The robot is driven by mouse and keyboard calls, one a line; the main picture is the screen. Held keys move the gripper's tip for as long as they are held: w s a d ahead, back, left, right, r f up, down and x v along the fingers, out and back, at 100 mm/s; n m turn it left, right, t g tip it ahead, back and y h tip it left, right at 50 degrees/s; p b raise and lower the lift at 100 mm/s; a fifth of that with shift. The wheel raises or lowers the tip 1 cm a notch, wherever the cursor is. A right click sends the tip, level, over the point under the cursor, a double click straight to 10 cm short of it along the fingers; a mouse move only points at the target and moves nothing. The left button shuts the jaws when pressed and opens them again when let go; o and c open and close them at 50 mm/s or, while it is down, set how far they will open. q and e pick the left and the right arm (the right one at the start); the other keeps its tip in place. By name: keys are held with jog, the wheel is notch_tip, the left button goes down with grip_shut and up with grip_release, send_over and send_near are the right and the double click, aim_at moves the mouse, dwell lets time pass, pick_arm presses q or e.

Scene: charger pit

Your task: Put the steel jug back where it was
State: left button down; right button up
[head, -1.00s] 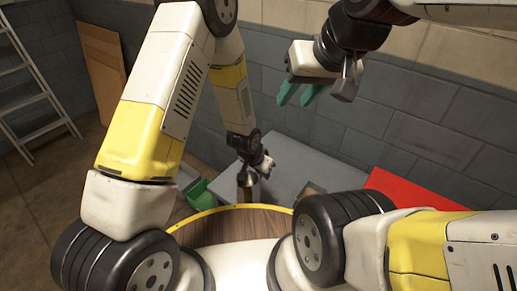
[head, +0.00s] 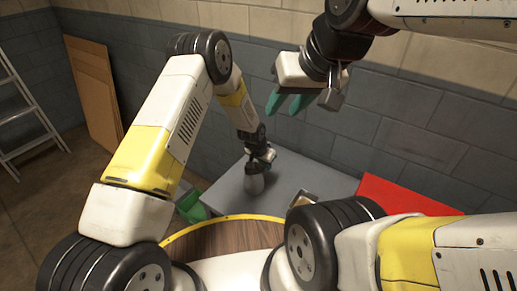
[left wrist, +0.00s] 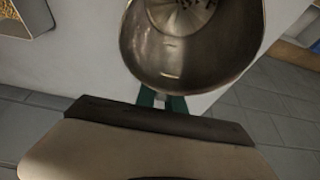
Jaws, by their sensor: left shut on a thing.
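The steel jug (head: 254,186) is at the grey table (head: 222,189) in the head view. It looks upright there; I cannot tell whether its base touches the top. In the left wrist view the jug (left wrist: 190,45) fills the upper middle, and I look into its open mouth. My left gripper (head: 262,160) is shut on the jug; its green fingers (left wrist: 162,102) meet the jug's near side in the left wrist view. My right gripper (head: 288,103) is raised in front of the wall, its green fingers apart and empty.
An open box (head: 303,198) stands on the table right of the jug. A box of grainy stuff (left wrist: 27,18) shows in the left wrist view. A green bin (head: 192,208) is left of the table, a red panel (head: 405,197) right. A block wall stands behind.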

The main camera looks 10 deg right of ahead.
pick_arm(q)
jog(key=shift+f, duration=0.2)
jog(key=c, duration=1.4)
grip_release()
jog(key=shift+c, duration=0.2)
